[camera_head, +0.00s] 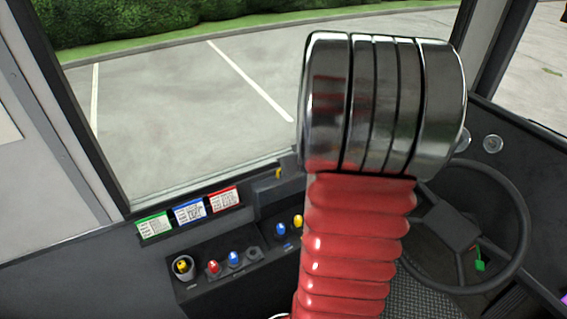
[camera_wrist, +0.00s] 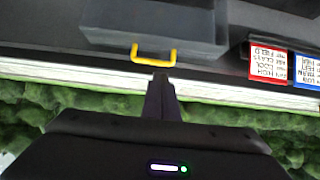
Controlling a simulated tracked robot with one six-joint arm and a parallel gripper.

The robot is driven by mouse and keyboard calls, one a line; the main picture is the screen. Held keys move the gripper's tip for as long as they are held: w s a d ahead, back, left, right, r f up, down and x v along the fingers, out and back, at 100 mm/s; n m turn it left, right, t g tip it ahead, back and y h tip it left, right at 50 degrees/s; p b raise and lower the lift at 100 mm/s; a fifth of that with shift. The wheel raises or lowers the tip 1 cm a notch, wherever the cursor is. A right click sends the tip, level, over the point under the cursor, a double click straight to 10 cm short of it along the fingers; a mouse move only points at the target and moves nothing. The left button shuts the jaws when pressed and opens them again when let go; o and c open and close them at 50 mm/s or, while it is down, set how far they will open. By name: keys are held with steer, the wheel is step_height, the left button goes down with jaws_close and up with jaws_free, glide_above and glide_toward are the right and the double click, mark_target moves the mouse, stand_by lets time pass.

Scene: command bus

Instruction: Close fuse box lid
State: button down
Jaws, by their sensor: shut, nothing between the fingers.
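A dark grey box-like part with a yellow handle, apparently the fuse box lid (camera_wrist: 110,25), fills the top middle of the wrist view. Its yellow handle (camera_wrist: 153,54) is on the edge nearest my gripper. In the head view, the grey part (camera_head: 279,191) and a bit of the yellow handle (camera_head: 278,174) show just left of my arm. My gripper (camera_wrist: 161,77) is shut and empty, its tips just below the handle in the wrist view. I cannot tell whether they touch it. My gripper is not visible in the head view. How far the lid is open is unclear.
Green, blue and red label cards (camera_head: 190,211) lie along the window ledge. A steering wheel (camera_head: 466,228) stands to the right. The windscreen is behind the ledge.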

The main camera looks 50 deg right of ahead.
steer(key=shift+x, duration=1.6)
steer(key=shift+s+f, duration=0.1)
